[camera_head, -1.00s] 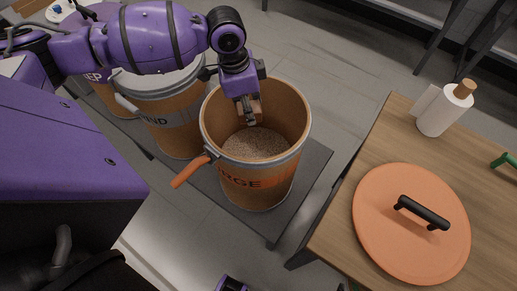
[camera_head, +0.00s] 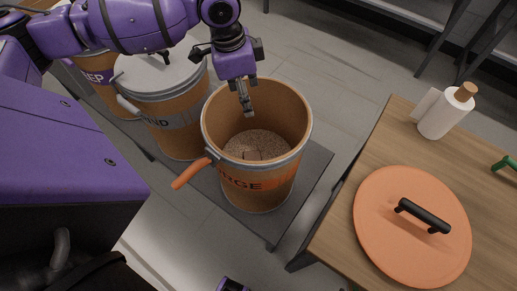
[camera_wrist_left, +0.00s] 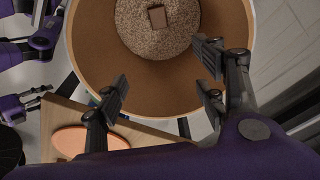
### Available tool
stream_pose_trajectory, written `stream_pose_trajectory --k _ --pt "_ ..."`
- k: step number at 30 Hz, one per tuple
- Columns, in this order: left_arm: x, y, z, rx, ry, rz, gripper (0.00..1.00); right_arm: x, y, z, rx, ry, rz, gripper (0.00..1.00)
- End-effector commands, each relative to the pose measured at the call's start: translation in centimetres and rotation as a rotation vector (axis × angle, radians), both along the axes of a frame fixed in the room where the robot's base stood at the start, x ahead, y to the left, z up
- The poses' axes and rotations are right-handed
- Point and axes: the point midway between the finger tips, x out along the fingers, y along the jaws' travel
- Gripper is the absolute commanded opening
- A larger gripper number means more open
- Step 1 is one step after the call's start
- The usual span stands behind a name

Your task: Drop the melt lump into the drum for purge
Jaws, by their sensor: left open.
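The purge drum (camera_head: 258,187) is brown with a grey rim and an orange lever on its left side. It stands open and is partly filled with speckled pellets (camera_head: 268,140). The melt lump (camera_head: 253,155), a small brown block, lies on the pellets; it also shows in the left wrist view (camera_wrist_left: 158,17). My left gripper (camera_head: 247,108) is above the drum's opening, pointing down. Its fingers (camera_wrist_left: 163,92) are spread with nothing between them.
A grey-lidded drum (camera_head: 175,124) and another drum (camera_head: 108,95) stand to the left on the dark platform (camera_head: 307,172).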

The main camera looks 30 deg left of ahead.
Motion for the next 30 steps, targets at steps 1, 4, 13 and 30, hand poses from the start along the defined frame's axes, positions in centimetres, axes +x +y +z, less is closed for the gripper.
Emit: stream_pose_trajectory --k 1,4,13,30 --pt "0.0 0.2 1.2 0.002 -0.004 -0.001 0.64 0.0 0.0 0.0 0.000 0.000 0.000 0.40" --pt "-0.2 0.4 3.1 0.001 -0.003 0.000 0.64 0.0 0.0 0.0 0.000 -0.001 0.000 0.40" --pt "-0.6 0.7 5.8 0.000 0.000 -0.001 0.64 0.1 0.1 0.0 0.000 -0.001 0.000 0.40" --pt "-0.5 0.7 5.8 0.000 0.000 -0.001 0.64 0.2 0.1 0.0 0.001 -0.004 0.001 0.40"
